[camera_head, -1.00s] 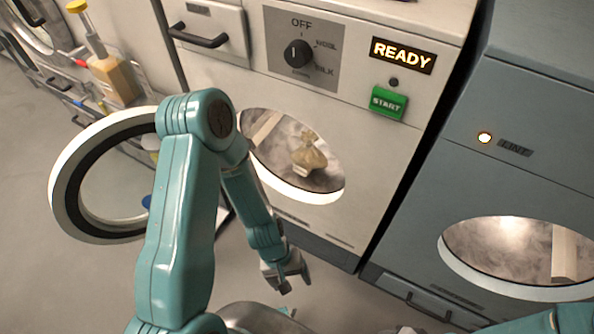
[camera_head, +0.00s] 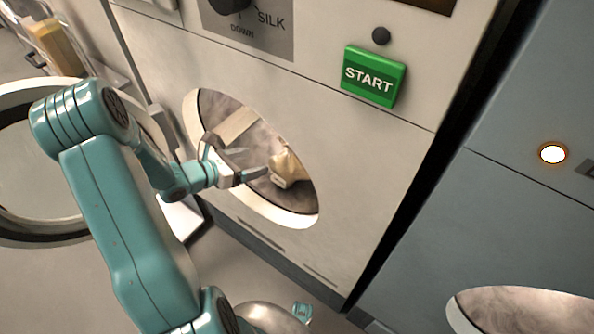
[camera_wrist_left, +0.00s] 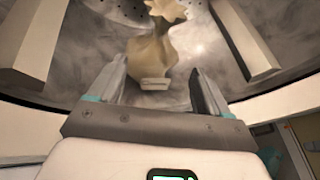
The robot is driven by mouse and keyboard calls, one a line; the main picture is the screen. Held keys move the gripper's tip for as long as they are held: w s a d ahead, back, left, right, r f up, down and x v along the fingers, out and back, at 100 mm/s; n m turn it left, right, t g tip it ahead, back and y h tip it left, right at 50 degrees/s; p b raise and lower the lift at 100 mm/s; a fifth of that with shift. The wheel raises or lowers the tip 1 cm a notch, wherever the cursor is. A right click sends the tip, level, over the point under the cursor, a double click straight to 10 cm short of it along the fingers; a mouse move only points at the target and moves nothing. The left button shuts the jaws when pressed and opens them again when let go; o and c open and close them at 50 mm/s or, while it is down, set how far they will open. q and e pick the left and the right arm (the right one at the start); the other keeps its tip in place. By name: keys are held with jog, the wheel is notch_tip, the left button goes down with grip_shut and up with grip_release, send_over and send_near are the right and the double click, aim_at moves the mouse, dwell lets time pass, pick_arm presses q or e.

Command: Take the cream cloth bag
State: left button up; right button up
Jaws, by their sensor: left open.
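The cream cloth bag (camera_head: 287,167) lies inside the drum of the white machine, seen through its round opening. In the left wrist view the bag (camera_wrist_left: 152,55) has a gathered, tied top and a pale tag at its near end. My left gripper (camera_head: 252,165) is at the drum opening, its fingers pointing at the bag. In the left wrist view the gripper (camera_wrist_left: 155,85) is open, with the bag ahead of and between its two fingers; I cannot tell if they touch it. In the head view a finger hides part of the bag.
Pale paddles (camera_wrist_left: 244,40) stand on both sides inside the drum. The round door (camera_head: 20,225) hangs open at the left. A green START button (camera_head: 372,77) is above. A blue-grey machine (camera_head: 500,215) stands at the right.

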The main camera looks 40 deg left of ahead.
aim_at(288, 153)
pick_arm(q)
jog(key=b+x, duration=0.1)
jog(key=x, duration=0.8)
jog(key=shift+w+d+f+b, duration=0.1)
jog(key=shift+w+b, duration=0.1)
jog(key=shift+b, duration=0.2)
jog(key=b+x, duration=0.1)
jog(key=x, duration=0.4)
jog(key=shift+w, duration=0.35)
grip_shut()
